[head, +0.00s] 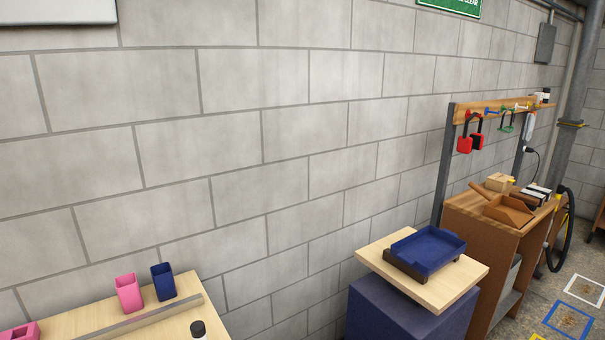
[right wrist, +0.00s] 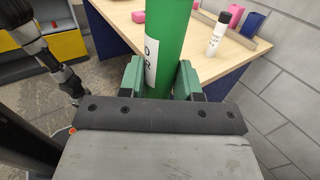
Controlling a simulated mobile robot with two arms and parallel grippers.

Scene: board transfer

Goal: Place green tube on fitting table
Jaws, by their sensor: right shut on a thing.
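The green tube (right wrist: 166,45) stands out large in the right wrist view, with a white label bearing dark letters on its side. My right gripper (right wrist: 160,82) is shut on it, one green finger on each side. The tube's top end is cut off by the picture edge and its lower end is hidden. A light wooden table (right wrist: 125,24) lies behind the tube; the same table top (head: 215,315) shows at the lower left of the head view. I cannot tell from any marking whether it is the fitting table. No gripper shows in the head view.
On that table stand a pink cup (head: 128,293), a blue cup (head: 163,281), a rail (head: 150,318) and a white bottle (right wrist: 220,34) with a black cap. A blue tray (head: 428,249) sits on a separate wooden top (head: 440,296) at right. A block wall is behind.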

